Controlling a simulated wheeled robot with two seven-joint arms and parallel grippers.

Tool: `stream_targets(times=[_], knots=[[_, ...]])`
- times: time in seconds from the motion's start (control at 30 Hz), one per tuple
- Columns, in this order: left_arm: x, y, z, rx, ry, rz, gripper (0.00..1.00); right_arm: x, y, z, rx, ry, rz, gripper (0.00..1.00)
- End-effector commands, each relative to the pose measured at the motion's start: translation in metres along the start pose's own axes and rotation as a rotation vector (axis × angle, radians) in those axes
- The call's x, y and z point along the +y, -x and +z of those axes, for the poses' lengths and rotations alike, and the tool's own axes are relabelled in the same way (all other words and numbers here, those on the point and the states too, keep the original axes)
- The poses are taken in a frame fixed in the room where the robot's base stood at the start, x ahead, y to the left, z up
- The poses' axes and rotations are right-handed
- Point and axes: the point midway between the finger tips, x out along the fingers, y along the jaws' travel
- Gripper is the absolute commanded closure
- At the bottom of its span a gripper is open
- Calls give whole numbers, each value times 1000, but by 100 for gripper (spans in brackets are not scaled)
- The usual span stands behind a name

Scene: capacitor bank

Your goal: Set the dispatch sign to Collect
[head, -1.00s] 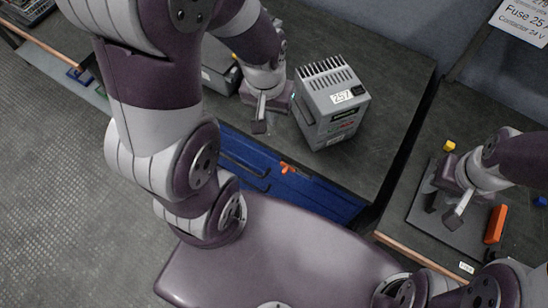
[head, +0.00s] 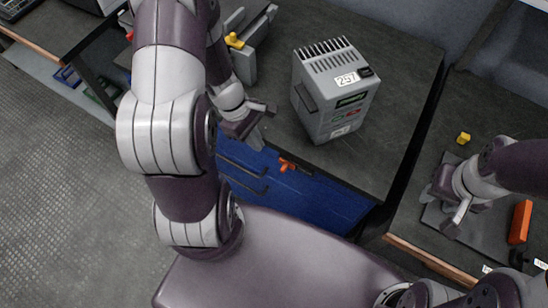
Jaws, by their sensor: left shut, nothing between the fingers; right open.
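I cannot make out a dispatch sign with a Collect setting in the head view. A grey box-shaped device (head: 336,92) labelled 257 stands upright on the dark bench, with a vented top, a small display and red and green marks on its front. My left gripper (head: 258,128) is shut and empty at the front edge of the bench, to the left of the device and apart from it. My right gripper (head: 446,212) is open and empty over a grey plate (head: 478,232) on the right bench.
A grey fixture with a yellow knob (head: 234,41) stands behind my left gripper. Blue drawers (head: 290,190) with an orange clip (head: 288,164) are below the bench. An orange block (head: 520,222) and a yellow piece (head: 463,138) lie on the right bench. The bench right of the device is clear.

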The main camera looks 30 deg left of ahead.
Motion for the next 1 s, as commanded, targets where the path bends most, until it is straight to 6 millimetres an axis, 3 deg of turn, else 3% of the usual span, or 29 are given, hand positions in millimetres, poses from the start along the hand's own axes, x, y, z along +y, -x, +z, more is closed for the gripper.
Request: stream_targets(times=[0.03,0.17,0.43,1.0], knots=[[-1,-16,-1,-2,-1,-4,100,0,-9,1,0,0,0,59],[-1,-43,-2,-1,0,-3,100,0,-21,2,0,0,0,59],[-1,-52,32,1,-3,-2,100,0,-21,2,0,0,0,59],[0,-58,47,1,-4,-2,100,0,-24,3,0,0,0,59]])
